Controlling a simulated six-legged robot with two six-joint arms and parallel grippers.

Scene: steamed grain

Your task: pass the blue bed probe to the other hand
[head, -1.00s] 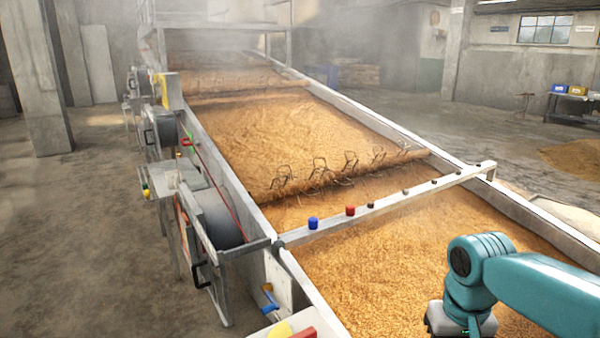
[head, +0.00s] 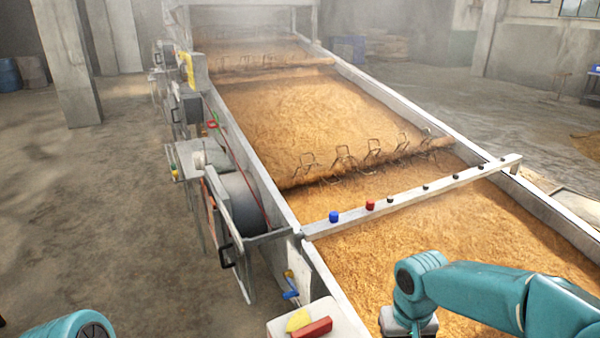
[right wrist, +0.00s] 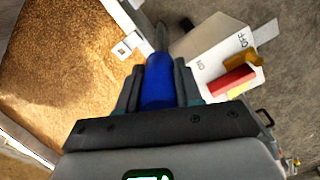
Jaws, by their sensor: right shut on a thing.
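The blue bed probe (right wrist: 159,88) is in the right wrist view, its blue body between the two dark fingers of my right gripper (right wrist: 158,82). A grey tip extends beyond the fingers. My right gripper is shut on it. In the head view my right arm hangs over the grain at the lower right, and its fingers and the probe are below the frame. Of my left arm, only a teal piece shows at the bottom left of the head view; the left gripper is out of view.
A pale box (head: 312,315) with red and yellow pieces stands beside the bed; its top reads ON and OFF in the wrist view. A crossbar (head: 430,190) with a blue knob (head: 333,216) and a red knob (head: 370,205) spans the grain bed (head: 400,250).

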